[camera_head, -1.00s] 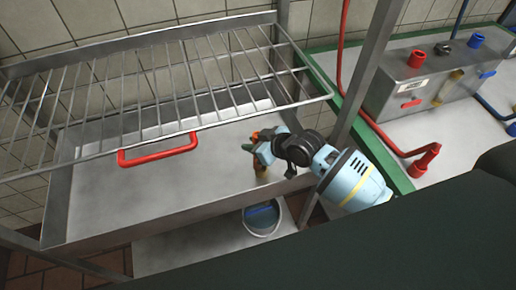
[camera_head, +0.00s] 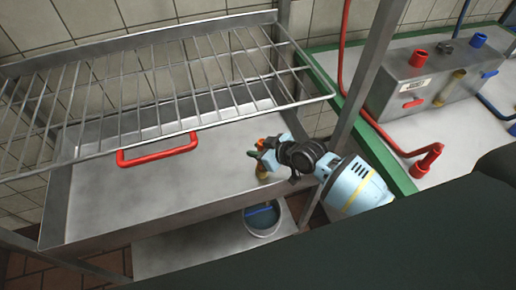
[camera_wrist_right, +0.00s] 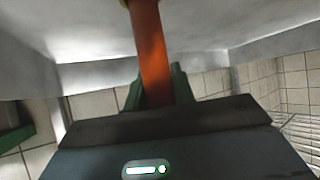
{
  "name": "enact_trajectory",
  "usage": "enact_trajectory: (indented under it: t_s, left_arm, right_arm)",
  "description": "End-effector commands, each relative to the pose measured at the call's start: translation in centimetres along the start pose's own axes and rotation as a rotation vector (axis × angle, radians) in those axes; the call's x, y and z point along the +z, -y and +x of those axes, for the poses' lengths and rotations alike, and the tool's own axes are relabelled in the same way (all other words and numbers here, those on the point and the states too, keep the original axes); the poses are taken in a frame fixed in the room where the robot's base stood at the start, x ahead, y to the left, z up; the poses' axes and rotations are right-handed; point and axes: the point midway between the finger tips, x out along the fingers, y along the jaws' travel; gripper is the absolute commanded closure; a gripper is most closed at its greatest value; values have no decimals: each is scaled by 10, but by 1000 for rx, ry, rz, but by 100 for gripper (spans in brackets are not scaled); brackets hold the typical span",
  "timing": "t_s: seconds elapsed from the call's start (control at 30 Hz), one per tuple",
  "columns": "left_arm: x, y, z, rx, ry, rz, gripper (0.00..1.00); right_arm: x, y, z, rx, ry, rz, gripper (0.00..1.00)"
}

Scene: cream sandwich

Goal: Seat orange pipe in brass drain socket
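My right gripper (camera_head: 256,153) is low over the right end of the steel sink basin. Its green fingers, also in the right wrist view (camera_wrist_right: 158,88), are shut on the orange pipe (camera_wrist_right: 152,50). A small orange part of the pipe (camera_head: 261,143) shows at the fingers in the head view. The brass drain socket (camera_head: 262,173) shows just below the fingers. A sliver of brass is at the pipe's far end, at the top edge of the right wrist view. I cannot tell how deep the pipe sits in it. My left gripper is not in view.
A wire rack (camera_head: 150,85) with a red handle (camera_head: 157,156) hangs over the basin (camera_head: 130,205). A steel post (camera_head: 368,75) stands right of my right gripper. A bucket (camera_head: 262,222) is below. A steel box (camera_head: 430,82) with red and blue fittings stands at right.

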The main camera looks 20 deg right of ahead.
Motion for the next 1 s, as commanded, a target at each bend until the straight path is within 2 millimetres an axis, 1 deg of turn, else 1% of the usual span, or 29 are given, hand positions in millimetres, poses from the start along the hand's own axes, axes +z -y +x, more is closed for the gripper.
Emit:
enact_trajectory:
  t_s: [0.03,0.13,0.17,0.43,0.57,0.67,1.0]
  left_arm:
    - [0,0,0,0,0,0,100]
    - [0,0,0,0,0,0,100]
    - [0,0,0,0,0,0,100]
    - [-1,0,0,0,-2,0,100]
    - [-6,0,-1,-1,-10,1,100]
    - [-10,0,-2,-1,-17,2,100]
    - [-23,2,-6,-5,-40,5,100]
  right_arm:
    - [1,0,0,0,2,0,69]
    - [1,0,0,0,2,0,56]
    - [1,0,0,0,2,0,54]
    - [0,0,0,0,2,-1,54]
    - [-3,-1,-7,1,1,-2,54]
    - [-4,-1,-21,1,0,-4,54]
    - [-3,-1,-87,1,1,-4,54]
